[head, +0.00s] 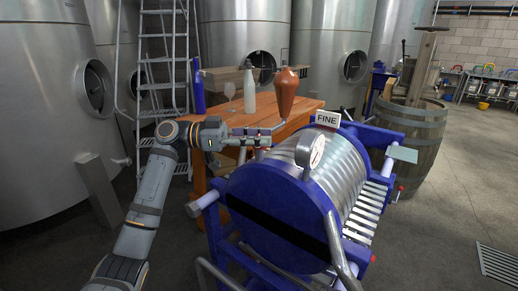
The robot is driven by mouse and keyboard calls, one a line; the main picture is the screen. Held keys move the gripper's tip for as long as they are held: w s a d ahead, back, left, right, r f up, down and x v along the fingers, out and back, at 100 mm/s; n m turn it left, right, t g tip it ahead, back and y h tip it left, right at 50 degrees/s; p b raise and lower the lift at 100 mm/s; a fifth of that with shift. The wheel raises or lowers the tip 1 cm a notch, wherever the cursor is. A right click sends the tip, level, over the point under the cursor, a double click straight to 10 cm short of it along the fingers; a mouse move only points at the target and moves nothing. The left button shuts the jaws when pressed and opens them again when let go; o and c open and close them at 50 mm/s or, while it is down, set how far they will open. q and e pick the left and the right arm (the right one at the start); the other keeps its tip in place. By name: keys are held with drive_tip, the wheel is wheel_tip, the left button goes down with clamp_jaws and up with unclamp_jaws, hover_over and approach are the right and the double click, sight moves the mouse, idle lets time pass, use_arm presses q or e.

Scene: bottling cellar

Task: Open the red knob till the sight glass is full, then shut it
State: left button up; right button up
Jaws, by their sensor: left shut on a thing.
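My left gripper (262,137) reaches in from the left, level with the table edge and just behind the blue filter press. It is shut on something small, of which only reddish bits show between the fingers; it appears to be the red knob. A thin pale upright piece (241,156) shows just below the gripper. I cannot tell whether it is the sight glass, and no fill level can be read. My right gripper is out of view.
A wooden table (300,108) behind the gripper bears a white bottle (250,92), a blue cylinder (198,88) and an orange-brown vessel (286,90). A "FINE" sign (327,119) stands by the press. A barrel (415,130) is at right. Steel tanks (240,30) line the back.

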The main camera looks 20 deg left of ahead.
use_arm(q)
drive_tip(key=m+g, duration=0.3)
drive_tip(key=g, duration=0.2)
drive_tip(key=shift+r+h, duration=0.1)
drive_tip(key=shift+h, duration=0.2)
drive_tip(key=shift+m+g+p, duration=0.3)
drive_tip(key=shift+m+g, duration=0.8)
drive_tip(key=shift+g, duration=0.5)
drive_tip(key=shift+f+m+g, duration=0.2)
drive_tip(key=shift+m+g, duration=0.1)
drive_tip(key=shift+g, duration=0.1)
drive_tip(key=o, duration=1.2)
drive_tip(key=shift+c, duration=0.2)
wheel_tip(320, 180, up, 10)
drive_tip(key=shift+r, duration=0.1)
